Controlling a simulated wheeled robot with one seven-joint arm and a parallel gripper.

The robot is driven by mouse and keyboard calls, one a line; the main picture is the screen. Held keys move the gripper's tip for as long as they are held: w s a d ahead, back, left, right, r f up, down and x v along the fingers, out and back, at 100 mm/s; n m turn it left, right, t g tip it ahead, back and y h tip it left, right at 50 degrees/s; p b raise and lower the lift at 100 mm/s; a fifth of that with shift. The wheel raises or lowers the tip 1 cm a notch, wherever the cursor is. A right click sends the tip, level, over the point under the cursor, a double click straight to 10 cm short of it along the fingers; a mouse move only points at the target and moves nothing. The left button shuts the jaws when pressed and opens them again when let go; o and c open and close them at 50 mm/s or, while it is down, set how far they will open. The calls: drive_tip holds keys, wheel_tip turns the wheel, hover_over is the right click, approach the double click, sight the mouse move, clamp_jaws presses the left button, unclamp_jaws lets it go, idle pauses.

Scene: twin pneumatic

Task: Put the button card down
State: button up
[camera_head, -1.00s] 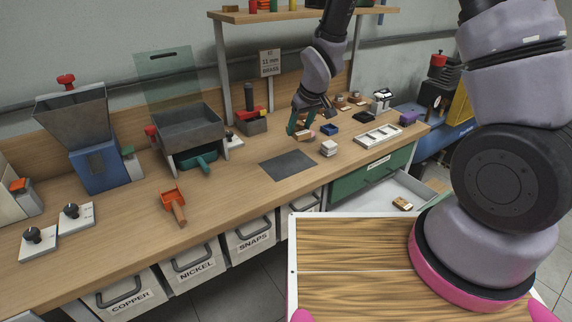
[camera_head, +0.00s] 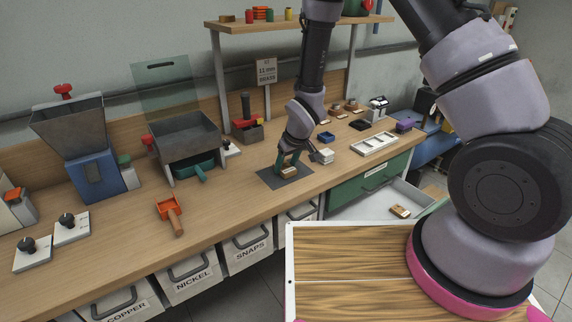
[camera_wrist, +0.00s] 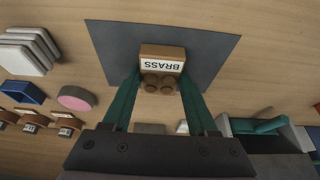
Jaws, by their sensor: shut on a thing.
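The button card is a small brown block (camera_wrist: 161,52) with a white label reading BRASS and several round brown buttons on it, seen in the wrist view. In the head view the card (camera_head: 289,173) shows small and tan between the fingertips. My gripper (camera_head: 288,166) is shut on it, with one green finger on each side, also seen in the wrist view (camera_wrist: 161,78). The card is over the dark grey mat (camera_wrist: 215,48), which also shows in the head view (camera_head: 270,177). I cannot tell whether the card touches the mat.
A pale stacked block (camera_head: 323,157) stands just right of the mat. A blue tray (camera_head: 326,137) and a white compartment tray (camera_head: 374,144) lie farther right. An orange scoop (camera_head: 170,212) and a hopper with a teal drawer (camera_head: 196,168) are on the left. An open drawer (camera_head: 412,199) juts out.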

drive_tip(key=shift+f, duration=0.15)
drive_tip(key=o, duration=1.4)
drive_tip(key=shift+c, duration=0.2)
drive_tip(key=v, duration=1.2)
drive_tip(key=shift+r, duration=0.3)
